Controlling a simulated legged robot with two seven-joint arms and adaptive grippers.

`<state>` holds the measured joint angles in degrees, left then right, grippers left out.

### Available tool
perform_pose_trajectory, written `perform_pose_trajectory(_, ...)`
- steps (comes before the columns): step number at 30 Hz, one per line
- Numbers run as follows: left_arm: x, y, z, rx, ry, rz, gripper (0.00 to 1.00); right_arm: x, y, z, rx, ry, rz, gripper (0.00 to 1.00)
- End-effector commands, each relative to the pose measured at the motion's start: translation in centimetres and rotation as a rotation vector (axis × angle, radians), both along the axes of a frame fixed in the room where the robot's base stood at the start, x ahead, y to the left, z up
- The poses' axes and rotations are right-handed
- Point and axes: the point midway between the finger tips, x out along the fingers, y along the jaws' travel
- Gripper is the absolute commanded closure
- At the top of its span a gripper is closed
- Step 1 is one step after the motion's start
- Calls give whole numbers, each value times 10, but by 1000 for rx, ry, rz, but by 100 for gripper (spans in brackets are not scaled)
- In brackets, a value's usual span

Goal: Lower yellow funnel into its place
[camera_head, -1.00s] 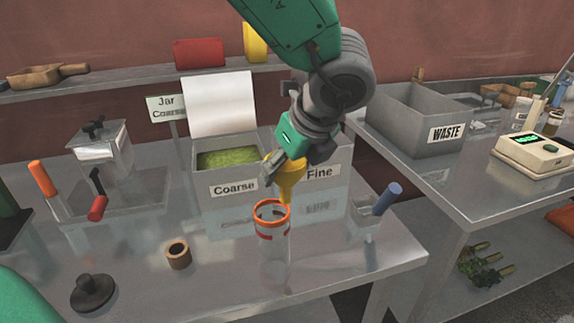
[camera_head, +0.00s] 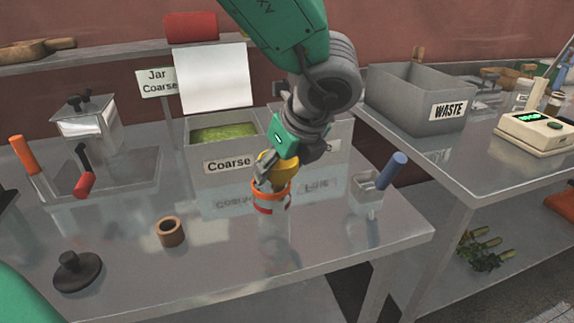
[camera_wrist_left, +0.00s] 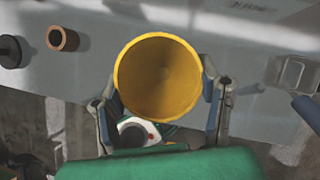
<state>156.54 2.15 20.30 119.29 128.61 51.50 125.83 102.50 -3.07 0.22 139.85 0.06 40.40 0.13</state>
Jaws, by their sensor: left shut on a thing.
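The yellow funnel (camera_head: 277,167) is held at the orange-rimmed mouth of a clear jar (camera_head: 271,222) on the metal table. Its lower part is hidden behind the orange ring (camera_head: 270,193), so the spout appears inside the jar. My left gripper (camera_head: 272,172) is shut on the funnel from above. In the left wrist view the funnel's wide round mouth (camera_wrist_left: 158,77) faces the camera, with a finger of my left gripper (camera_wrist_left: 160,105) on either side. Whether the funnel rests on the ring I cannot tell. My right gripper is not in view.
A Coarse bin (camera_head: 225,165) with green powder stands behind the jar. A wooden ring (camera_head: 170,232) and a black knob-topped disc (camera_head: 77,271) lie to the left. A clear container with a blue-handled tool (camera_head: 392,170) stands right. A waste bin (camera_head: 420,105) stands further right.

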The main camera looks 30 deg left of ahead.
Motion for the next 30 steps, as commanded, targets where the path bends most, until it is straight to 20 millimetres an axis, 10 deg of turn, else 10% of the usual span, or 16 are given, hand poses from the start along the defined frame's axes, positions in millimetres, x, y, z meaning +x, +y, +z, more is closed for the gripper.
perform_pose_trajectory(30,-2,-6,-15,-1,4,1,80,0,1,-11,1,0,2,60)
